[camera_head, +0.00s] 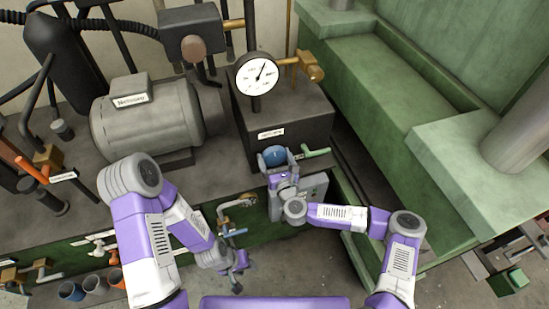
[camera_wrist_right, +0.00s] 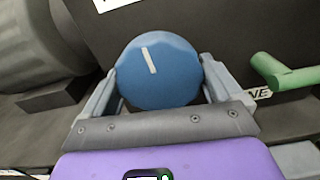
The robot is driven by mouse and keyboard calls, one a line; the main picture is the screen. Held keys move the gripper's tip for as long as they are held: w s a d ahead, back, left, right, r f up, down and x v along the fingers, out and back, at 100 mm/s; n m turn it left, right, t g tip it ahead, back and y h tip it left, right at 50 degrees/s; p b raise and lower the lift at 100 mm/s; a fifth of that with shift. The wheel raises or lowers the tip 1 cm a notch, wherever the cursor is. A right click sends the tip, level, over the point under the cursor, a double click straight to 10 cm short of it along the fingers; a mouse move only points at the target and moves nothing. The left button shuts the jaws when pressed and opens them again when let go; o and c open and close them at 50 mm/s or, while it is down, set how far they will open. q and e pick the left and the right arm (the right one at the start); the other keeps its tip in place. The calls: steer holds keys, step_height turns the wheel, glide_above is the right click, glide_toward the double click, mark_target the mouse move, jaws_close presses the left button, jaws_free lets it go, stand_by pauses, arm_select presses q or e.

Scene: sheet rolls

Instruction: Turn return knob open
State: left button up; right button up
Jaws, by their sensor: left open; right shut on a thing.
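The return knob is a round blue knob (camera_head: 274,156) on the front of the dark box below the gauge. In the right wrist view the blue knob (camera_wrist_right: 160,75) fills the space between my fingers, and its white mark leans slightly left of upright. My right gripper (camera_head: 278,160) is shut on the knob, with one finger (camera_wrist_right: 103,97) on its left side and one on its right. My left gripper (camera_head: 238,276) is open and empty, low in the head view, well apart from the knob.
A green handle (camera_head: 316,153) sticks out just right of the knob. A pressure gauge (camera_head: 257,74) stands above on the dark box (camera_head: 290,118). A grey motor (camera_head: 148,115) sits to the left. Brass fittings with a blue lever (camera_head: 236,232) are near my left arm.

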steer(key=n, duration=0.9)
steer(key=shift+d, duration=0.1)
steer(key=n+b, duration=0.1)
steer(key=n, duration=0.7)
steer(key=shift+r+n+b, duration=0.1)
steer(key=shift+n+b, duration=0.2)
steer(key=shift+b, duration=0.05)
steer(key=n+b, duration=0.1)
steer(key=n, duration=0.2)
steer(key=shift+w+n, duration=0.1)
steer(key=shift+n, duration=0.3)
steer(key=n+b, duration=0.1)
steer(key=n, duration=0.1)
steer(key=shift+n+b, duration=0.3)
steer(key=shift+b, duration=0.05)
steer(key=n+b, duration=0.4)
steer(key=n, duration=0.2)
steer(key=shift+r, duration=0.2)
steer(key=shift+n, duration=0.3)
